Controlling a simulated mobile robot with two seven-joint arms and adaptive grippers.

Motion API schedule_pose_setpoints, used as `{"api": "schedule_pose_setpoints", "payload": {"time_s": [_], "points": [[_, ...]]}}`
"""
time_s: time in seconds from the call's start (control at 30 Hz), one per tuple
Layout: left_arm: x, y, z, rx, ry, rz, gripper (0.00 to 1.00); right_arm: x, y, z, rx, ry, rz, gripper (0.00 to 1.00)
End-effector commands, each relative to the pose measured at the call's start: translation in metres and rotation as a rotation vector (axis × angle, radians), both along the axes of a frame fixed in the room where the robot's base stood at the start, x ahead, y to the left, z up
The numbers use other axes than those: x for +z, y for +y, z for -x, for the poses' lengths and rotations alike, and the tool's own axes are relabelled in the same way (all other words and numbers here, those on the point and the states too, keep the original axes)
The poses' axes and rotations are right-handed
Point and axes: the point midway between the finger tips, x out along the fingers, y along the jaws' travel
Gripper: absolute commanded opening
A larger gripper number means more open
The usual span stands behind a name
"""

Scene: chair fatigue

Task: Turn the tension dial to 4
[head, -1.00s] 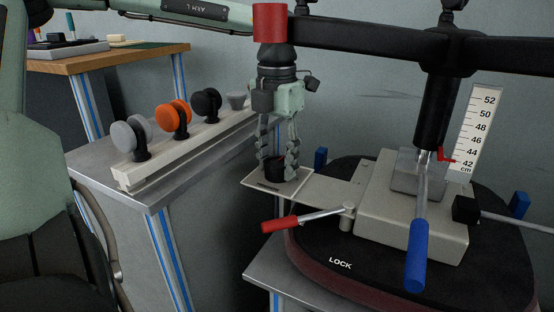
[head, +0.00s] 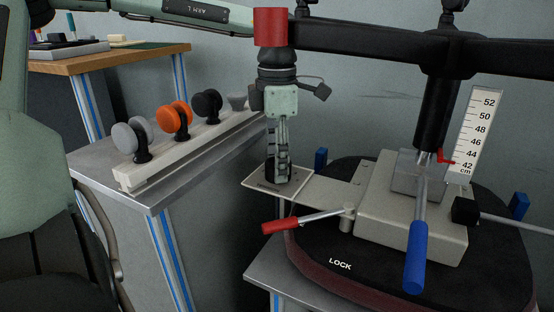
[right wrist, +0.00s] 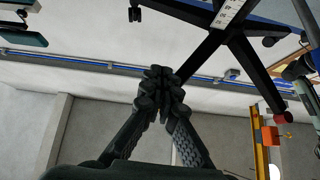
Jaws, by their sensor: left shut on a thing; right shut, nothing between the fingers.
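The tension dial (head: 270,173) is a dark knob on a pale square plate (head: 299,190) that sticks out left from the chair mechanism. My left gripper (head: 279,176) points straight down over the plate and is shut on the dial. Its fingers hide most of the dial, and I cannot read any number or pointer on it. My right gripper (right wrist: 162,85) shows only in the right wrist view, shut and empty, away from the dial.
A red-handled lever (head: 281,227) lies just in front of the plate. A blue-handled lever (head: 416,258) and a height scale (head: 475,133) stand to the right. A rail (head: 190,155) with several round knobs is on the metal bench at left.

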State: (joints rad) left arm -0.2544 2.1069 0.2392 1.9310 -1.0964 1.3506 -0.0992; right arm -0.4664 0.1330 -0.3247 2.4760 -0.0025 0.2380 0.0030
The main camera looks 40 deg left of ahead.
Motion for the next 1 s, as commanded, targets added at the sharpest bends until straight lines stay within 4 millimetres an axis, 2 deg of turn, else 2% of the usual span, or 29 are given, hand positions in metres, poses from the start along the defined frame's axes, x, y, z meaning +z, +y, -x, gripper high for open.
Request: {"api": "schedule_pose_setpoints", "payload": {"time_s": [0.6, 0.63, 0.7, 0.8, 1.0], "points": [[-0.0004, 0.0004, 0.0, -0.048, 0.001, -0.001, 0.15, -0.0017, 0.0006, 0.0002, 0.002, 0.008, 0.003, 0.0], [-0.0004, 0.0004, 0.0, -0.048, 0.001, -0.001, 0.46, -0.0016, 0.0005, 0.0002, 0.002, 0.008, 0.003, 0.0], [-0.0004, 0.0004, 0.0, -0.048, 0.001, -0.001, 0.55, -0.0016, 0.0005, 0.0002, 0.002, 0.008, 0.003, 0.0], [-0.0003, 0.0002, 0.0, -0.047, 0.0, 0.0, 0.65, -0.0015, 0.0005, 0.0002, 0.002, 0.008, 0.003, 0.0], [-0.0002, 0.0001, 0.0, -0.047, 0.0, 0.0, 0.65, -0.0014, 0.0004, 0.0002, 0.001, 0.008, 0.004, 0.0]]}}
